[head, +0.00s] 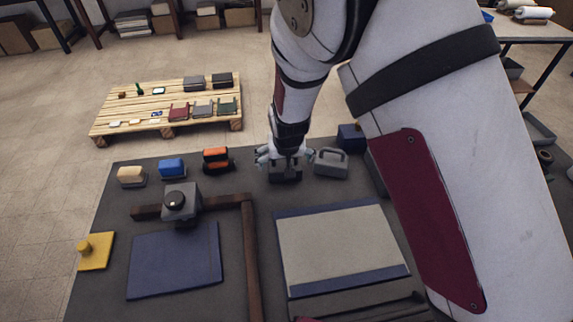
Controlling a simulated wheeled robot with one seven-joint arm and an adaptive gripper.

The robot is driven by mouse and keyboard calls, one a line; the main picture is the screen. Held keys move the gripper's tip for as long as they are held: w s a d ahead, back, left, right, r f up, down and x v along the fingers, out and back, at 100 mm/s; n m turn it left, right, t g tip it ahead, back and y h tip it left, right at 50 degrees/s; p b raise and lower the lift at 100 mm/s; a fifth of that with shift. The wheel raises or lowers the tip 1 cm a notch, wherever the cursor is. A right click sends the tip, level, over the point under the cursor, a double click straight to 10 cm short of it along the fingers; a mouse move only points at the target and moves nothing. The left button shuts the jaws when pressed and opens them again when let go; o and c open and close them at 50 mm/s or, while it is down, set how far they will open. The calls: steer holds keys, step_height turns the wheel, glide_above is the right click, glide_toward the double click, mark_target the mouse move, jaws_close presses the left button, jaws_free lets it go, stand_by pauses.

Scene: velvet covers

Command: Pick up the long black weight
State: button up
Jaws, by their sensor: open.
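A black weight (285,175) sits near the back edge of the dark table, in the middle of the head view. My gripper (284,160) points down right over it with its fingers open and spread to either side. The gripper hides the weight's top, so I cannot tell whether the fingers touch it or how long it is. A grey weight with a handle (331,163) stands just to the right, close to the fingers.
Cream (130,176), blue (172,167) and orange (216,159) handled blocks line the back left. A grey knobbed block (181,204) rests on a brown wooden strip (252,270). A blue box (351,138) is behind right. Flat covers (175,262) lie in front.

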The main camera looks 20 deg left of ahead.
mark_target(285, 164)
steer(key=x, duration=0.5)
steer(key=shift+d, duration=0.1)
steer(key=c, duration=1.8)
steer(key=shift+w+r, duration=0.1)
steer(key=shift+c, duration=0.4)
